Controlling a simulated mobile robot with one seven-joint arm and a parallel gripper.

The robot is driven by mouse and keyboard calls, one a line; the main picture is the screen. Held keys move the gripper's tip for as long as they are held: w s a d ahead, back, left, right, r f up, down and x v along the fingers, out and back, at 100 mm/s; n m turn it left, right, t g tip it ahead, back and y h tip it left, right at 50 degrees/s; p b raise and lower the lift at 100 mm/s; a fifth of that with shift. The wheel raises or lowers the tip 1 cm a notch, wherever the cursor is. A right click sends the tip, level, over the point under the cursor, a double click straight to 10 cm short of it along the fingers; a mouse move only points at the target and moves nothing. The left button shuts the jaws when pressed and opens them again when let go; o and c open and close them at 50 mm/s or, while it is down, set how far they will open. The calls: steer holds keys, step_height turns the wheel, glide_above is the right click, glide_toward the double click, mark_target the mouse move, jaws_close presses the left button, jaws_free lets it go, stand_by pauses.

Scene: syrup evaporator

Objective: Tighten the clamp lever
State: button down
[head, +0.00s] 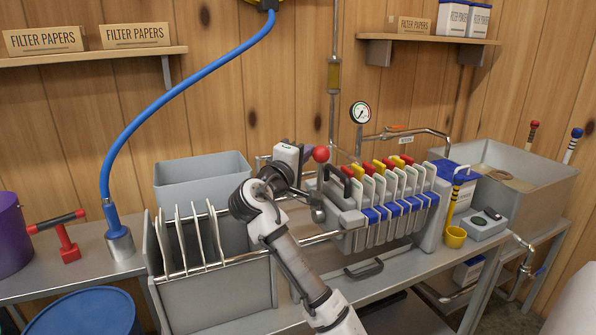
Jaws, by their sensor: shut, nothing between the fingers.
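The clamp lever shows as a red ball knob (321,154) at the front end of the filter press, just left of the press's dark handle. Its shaft is mostly hidden behind my arm and wrist. My gripper (317,209) is small in the head view, close below the knob and beside the press's end block (345,216). It is shut and holds nothing. I cannot tell whether it touches the lever. The filter press (380,222) holds a row of white plates with blue, red and yellow tabs.
Metal rails (230,262) and an open rack with upright white plates (188,240) lie left of my arm. A grey bin (203,180) stands behind.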

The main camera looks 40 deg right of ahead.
steer(key=s+a+f+m+g+h+b, duration=0.1)
steer(key=s+f+m+h+b, duration=0.2)
steer(key=s+m+b, duration=0.2)
steer(key=s+a+f+m+g+h+b, duration=0.2)
steer(key=s+m+b, duration=0.4)
steer(key=s+b, duration=0.3)
steer(key=shift+a+f+g+h+b, duration=0.15)
steer(key=shift+f+g+h+b, duration=0.25)
steer(key=shift+f+b, duration=0.95)
steer(key=shift+r+b, duration=0.45)
steer(key=shift+r, duration=0.05)
step_height(320, 180, up, 3)
steer(key=w+a+p, duration=0.2)
steer(key=p, duration=0.1)
steer(key=w+v, duration=0.1)
steer(key=v, duration=0.7)
steer(key=shift+s+f+b, duration=0.35)
steer(key=shift+f+b, duration=0.05)
steer(key=shift+f, duration=0.15)
